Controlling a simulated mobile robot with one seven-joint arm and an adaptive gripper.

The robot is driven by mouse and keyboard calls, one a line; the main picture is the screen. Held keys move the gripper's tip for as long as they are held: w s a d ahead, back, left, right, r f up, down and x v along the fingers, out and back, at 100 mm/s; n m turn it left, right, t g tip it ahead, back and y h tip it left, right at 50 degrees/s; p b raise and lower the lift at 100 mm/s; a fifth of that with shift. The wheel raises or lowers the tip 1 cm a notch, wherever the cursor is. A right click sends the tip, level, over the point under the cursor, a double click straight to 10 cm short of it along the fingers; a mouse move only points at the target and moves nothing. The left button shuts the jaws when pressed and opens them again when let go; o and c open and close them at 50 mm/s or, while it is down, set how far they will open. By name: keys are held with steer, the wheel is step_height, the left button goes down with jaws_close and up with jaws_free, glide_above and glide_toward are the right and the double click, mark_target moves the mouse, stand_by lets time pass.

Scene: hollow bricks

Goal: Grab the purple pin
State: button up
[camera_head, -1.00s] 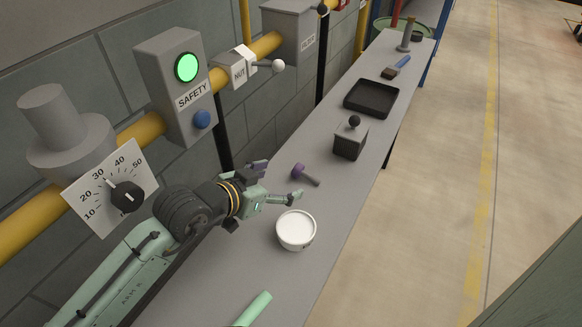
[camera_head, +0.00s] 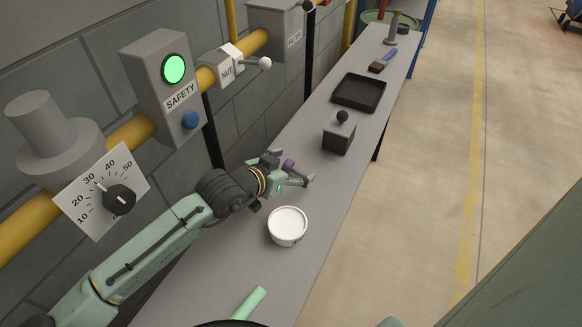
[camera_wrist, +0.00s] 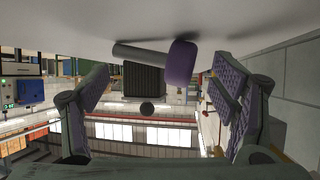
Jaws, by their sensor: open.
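The purple pin (camera_head: 288,165) lies on the grey workbench, with a rounded purple head and a dark grey shaft. In the head view its shaft is largely hidden by my gripper (camera_head: 290,169). In the wrist view, which is upside down, the purple head (camera_wrist: 181,63) and the shaft show lying on their side. The pin lies ahead in the gap between the fingers of my gripper (camera_wrist: 160,84). The fingers are spread apart with purple pads, and I see no contact with the pin.
A white tub (camera_head: 288,238) stands close beside my gripper. A dark box with a ball knob (camera_head: 338,137) stands beyond the pin. Farther along are a black tray (camera_head: 360,105) and a brush (camera_head: 384,62). A green tube (camera_head: 250,303) lies at the near end. The wall runs along the left.

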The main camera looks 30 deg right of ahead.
steer(key=shift+c, duration=0.5)
jaws_close()
stand_by(0.4)
steer(key=shift+s, duration=0.1)
